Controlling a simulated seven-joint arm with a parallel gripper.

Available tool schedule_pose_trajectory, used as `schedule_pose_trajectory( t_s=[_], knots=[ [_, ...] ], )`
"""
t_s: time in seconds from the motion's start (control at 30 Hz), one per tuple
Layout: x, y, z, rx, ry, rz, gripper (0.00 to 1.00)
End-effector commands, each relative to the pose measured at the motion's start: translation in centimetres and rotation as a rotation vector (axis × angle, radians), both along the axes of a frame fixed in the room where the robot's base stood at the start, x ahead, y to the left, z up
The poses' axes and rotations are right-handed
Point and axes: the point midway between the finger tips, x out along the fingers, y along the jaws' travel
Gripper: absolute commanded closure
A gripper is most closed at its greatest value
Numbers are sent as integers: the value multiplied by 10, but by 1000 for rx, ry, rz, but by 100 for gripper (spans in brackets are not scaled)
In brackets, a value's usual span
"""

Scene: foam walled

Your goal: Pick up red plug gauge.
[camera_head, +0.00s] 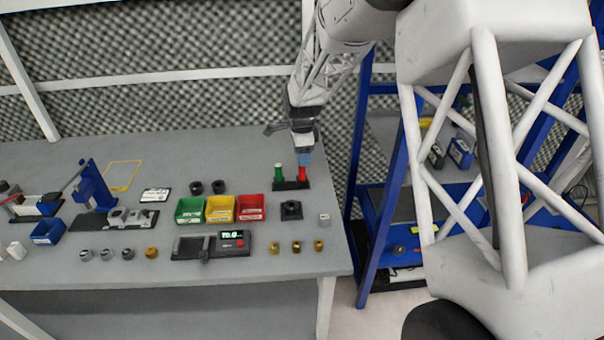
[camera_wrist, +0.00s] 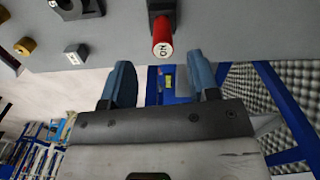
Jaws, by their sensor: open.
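The red plug gauge (camera_head: 302,174) stands upright in a dark holder (camera_head: 284,185) near the right end of the grey bench, beside a green gauge (camera_head: 278,170). In the wrist view the red plug gauge (camera_wrist: 162,38) shows its white end marked "NO", beyond and between my two blue fingertips. My gripper (camera_head: 304,158) is open just above the red gauge in the head view, and its fingers (camera_wrist: 160,72) hold nothing. The gap between the fingertips and the gauge is hard to judge.
Green, yellow and red bins (camera_head: 220,208) stand left of the holder. A dark block with a hole (camera_head: 291,210) and several brass pieces (camera_head: 296,246) lie in front of it. A blue shelf frame (camera_head: 372,230) stands right of the bench edge.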

Motion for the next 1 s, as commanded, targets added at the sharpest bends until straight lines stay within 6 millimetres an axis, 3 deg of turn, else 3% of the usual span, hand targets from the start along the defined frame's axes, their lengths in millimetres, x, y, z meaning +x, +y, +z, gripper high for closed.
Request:
schedule_pose_trajectory(
  t_s=[0.2,0.67,1.0],
  knots=[
    [0,0,-17,0,1,0,45],
    [0,0,-22,0,1,0,45],
    [3,-1,-57,0,2,1,45]
  ],
)
